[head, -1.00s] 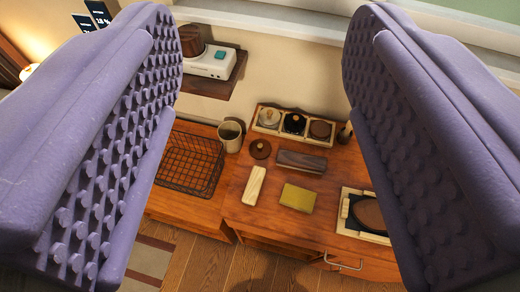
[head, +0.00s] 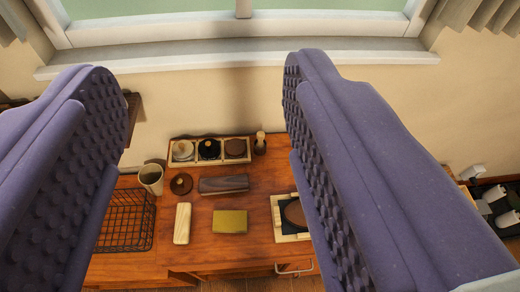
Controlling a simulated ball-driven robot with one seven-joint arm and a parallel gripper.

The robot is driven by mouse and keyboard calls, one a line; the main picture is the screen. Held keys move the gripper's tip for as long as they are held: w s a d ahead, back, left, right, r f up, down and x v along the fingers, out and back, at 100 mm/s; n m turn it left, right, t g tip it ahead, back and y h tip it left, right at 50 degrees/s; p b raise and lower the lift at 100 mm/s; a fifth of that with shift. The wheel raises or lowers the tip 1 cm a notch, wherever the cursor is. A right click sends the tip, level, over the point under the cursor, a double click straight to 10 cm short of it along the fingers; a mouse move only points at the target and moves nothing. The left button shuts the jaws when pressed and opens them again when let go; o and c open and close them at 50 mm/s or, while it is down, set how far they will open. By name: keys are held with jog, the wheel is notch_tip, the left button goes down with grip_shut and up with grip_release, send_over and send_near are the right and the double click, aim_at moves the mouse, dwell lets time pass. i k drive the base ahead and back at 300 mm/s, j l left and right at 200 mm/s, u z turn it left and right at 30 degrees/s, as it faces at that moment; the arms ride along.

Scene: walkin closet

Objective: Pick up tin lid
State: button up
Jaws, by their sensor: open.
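A small round dark-brown lid with a knob (head: 181,184), which looks like the tin lid, lies on the wooden bench top (head: 265,255). It sits between a beige cup and a dark brush-like block. Behind it, a pale wooden rack (head: 209,151) holds three round tins: one pale-topped, one black with a light knob, one brown. The brown one shows no clear knob. My gripper (head: 207,75) is open and empty, its two purple studded fingers wide apart in the foreground. The lid shows in the gap between them, farther away and untouched.
Near the lid are the beige cup (head: 151,179), the dark block (head: 224,184), a pale bar (head: 182,223), an olive block (head: 230,221) and a black wire basket (head: 125,221). A framed dark pad (head: 289,216) is partly hidden by my right finger. Wall and window sill rise behind.

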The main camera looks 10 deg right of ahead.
aim_at(181, 184)
jog(key=i+j, duration=0.9)
jog(key=j, duration=0.15)
jog(key=z, duration=0.05)
